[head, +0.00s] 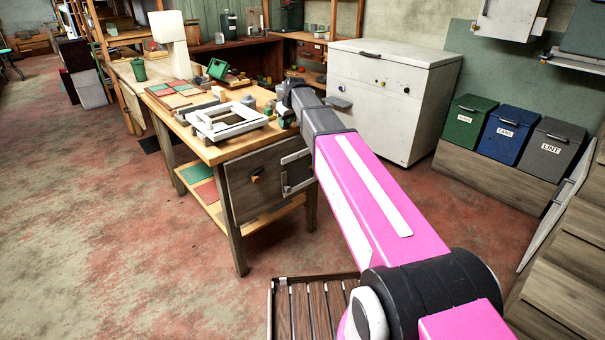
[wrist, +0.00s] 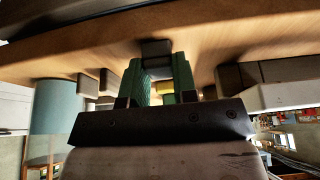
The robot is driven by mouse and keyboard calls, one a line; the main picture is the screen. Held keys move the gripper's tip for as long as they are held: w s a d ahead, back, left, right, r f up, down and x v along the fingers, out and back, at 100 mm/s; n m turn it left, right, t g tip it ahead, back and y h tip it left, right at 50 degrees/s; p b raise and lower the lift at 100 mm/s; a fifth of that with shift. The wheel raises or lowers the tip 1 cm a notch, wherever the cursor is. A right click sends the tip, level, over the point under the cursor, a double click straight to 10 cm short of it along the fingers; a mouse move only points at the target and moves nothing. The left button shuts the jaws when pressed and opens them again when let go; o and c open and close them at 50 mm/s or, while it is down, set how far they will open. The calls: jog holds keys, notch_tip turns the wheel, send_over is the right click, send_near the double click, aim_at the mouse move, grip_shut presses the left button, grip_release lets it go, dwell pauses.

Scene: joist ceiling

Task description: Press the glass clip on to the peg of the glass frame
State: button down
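A white rectangular frame (head: 228,120), which looks like the glass frame, lies near the front of the wooden workbench (head: 222,150). My gripper (head: 287,108) is at the bench's right end, just right of the frame; my arm partly hides it. In the wrist view, the two green fingers of my gripper (wrist: 160,72) stand a little apart, close to the bench top. A small dark block (wrist: 156,48) shows at their tips; I cannot tell whether it is gripped or behind them. I cannot make out the clip or the peg for certain.
A white chest (head: 390,95) stands behind to the right, with green, blue and grey bins beyond. The floor left of the bench is clear.

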jog(key=shift+r, duration=0.1)
jog(key=shift+r, duration=1.2)
jog(key=shift+r, duration=0.1)
jog(key=shift+r, duration=2.4)
